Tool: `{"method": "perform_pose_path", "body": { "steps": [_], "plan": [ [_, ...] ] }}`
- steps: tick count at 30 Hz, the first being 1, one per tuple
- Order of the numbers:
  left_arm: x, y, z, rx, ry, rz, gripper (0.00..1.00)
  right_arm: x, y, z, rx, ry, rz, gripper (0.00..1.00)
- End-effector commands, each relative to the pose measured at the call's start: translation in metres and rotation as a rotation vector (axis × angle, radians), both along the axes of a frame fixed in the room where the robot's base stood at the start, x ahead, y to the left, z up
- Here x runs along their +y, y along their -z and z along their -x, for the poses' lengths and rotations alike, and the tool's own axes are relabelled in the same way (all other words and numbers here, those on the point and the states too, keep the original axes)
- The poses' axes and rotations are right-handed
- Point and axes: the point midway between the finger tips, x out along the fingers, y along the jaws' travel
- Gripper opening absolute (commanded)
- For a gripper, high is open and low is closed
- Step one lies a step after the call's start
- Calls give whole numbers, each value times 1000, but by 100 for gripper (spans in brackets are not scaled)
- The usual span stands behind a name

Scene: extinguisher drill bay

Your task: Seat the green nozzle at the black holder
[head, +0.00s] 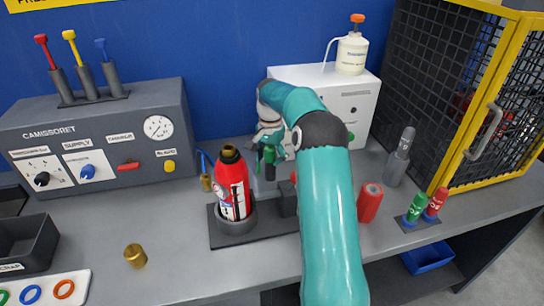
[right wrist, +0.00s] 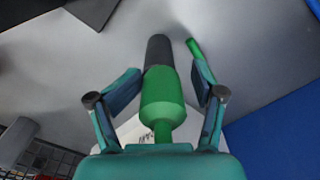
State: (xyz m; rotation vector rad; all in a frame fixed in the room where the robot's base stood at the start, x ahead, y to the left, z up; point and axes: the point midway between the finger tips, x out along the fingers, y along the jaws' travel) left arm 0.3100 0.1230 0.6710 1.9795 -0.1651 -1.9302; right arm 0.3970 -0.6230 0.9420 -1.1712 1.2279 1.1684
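My right gripper (head: 270,148) is at the back of the bench, in front of the white cabinet. Its fingers stand on both sides of the green nozzle (right wrist: 162,100), which it appears to hold. The nozzle has a green body and a black end pointing away from the wrist; in the head view the nozzle (head: 269,157) hangs downward, clear of the extinguisher. A dark block (head: 288,200) on the extinguisher's base plate is partly hidden by my right arm. I cannot tell whether it is the black holder. My left gripper is not in view.
A red extinguisher (head: 232,188) stands in a dark round cup, left of my arm. A red can (head: 370,203), a grey stand (head: 396,168) and green and red cartridges (head: 416,208) are to the right. A brass piece (head: 135,256) lies front left. A yellow-framed mesh cage (head: 470,110) bounds the right.

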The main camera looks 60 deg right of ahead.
Motion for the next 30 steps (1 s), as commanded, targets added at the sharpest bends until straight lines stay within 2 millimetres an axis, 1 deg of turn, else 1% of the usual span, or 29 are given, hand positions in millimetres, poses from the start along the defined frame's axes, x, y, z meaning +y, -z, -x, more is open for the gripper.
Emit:
{"method": "perform_pose_path", "body": {
  "steps": [8, 11, 13, 17, 24, 30],
  "plan": [
    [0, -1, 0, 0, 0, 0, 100, 0, -3, 0, -1, 0, 2, 67],
    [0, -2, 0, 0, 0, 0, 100, -1, -8, 0, -3, 0, 3, 67],
    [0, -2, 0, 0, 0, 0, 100, -1, -16, -1, -3, 0, 4, 67],
    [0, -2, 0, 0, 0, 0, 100, -1, -37, -1, -5, 0, 5, 67],
    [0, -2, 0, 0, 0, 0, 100, -1, -86, -1, -5, -1, 5, 67],
    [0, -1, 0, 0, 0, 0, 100, -1, -110, -1, -2, 0, 3, 67]
  ]
}}
